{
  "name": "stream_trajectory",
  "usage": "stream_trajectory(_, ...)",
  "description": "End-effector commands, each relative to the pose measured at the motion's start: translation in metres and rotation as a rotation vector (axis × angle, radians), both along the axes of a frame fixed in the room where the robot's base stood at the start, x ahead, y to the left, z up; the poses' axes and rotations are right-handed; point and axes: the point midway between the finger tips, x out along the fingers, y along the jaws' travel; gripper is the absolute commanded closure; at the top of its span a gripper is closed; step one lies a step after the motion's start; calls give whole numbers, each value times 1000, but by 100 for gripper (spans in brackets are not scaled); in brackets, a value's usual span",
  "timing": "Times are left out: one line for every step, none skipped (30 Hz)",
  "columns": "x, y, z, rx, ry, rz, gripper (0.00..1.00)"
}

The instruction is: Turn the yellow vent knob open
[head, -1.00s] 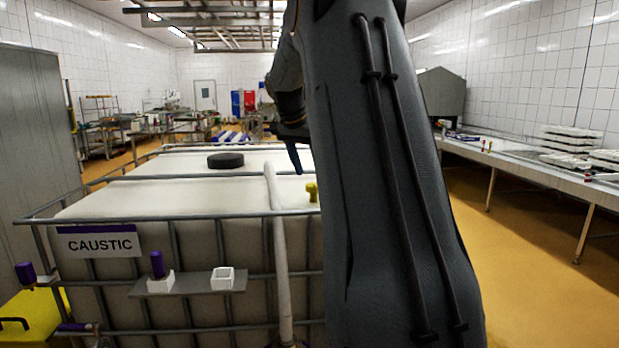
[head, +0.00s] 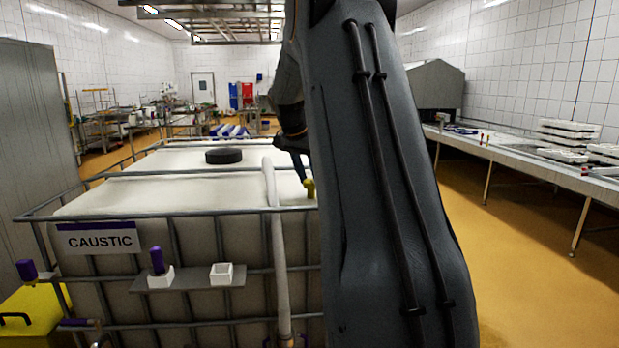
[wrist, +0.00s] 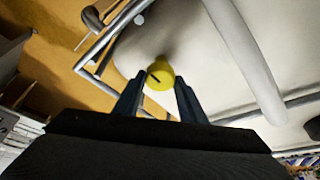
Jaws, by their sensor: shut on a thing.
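The yellow vent knob (head: 309,189) stands on top of the white caustic tank (head: 120,205), near its right front edge. In the wrist view the knob (wrist: 160,75) is round with a short dark line on its face. My gripper (wrist: 158,100) is shut on the knob, with one dark finger on each side. In the head view my gripper (head: 303,178) comes down onto the knob, and my arm hides what lies to the right of it.
A grey pipe frame cages the tank. A thick white pipe (head: 271,185) runs over the top just left of the knob. A black round cap (head: 224,156) sits farther back. A shelf on the front holds a white square cup (head: 221,273). A bench (head: 520,160) stands at right.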

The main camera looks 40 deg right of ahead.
Motion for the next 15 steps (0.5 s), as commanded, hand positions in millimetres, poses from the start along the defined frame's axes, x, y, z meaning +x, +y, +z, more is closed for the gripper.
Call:
stream_trajectory(0, 0, 0, 0, 0, 2, 86)
stream_trajectory(0, 0, 0, 0, 0, 4, 86)
stream_trajectory(0, 0, 0, 0, -1, 9, 86)
stream_trajectory(0, 0, 0, 0, -1, 14, 86)
stream_trajectory(0, 0, 0, 0, 0, 22, 86)
stream_trajectory(-1, 0, 0, -1, -1, 32, 86)
stream_trajectory(-1, 0, 1, -1, -1, 42, 86)
stream_trajectory(-1, 0, 1, -1, -1, 54, 86)
stream_trajectory(-1, -1, 1, -1, -1, 72, 86)
stream_trajectory(-1, -1, 1, -1, -1, 87, 86)
stream_trajectory(-1, -1, 1, -1, -3, 105, 86)
stream_trajectory(-2, -1, 1, -1, -1, 130, 86)
stream_trajectory(-2, -1, 1, -1, -2, 151, 86)
stream_trajectory(-2, -1, 1, -1, -1, 173, 86)
stream_trajectory(-3, -2, 1, -1, -1, 206, 86)
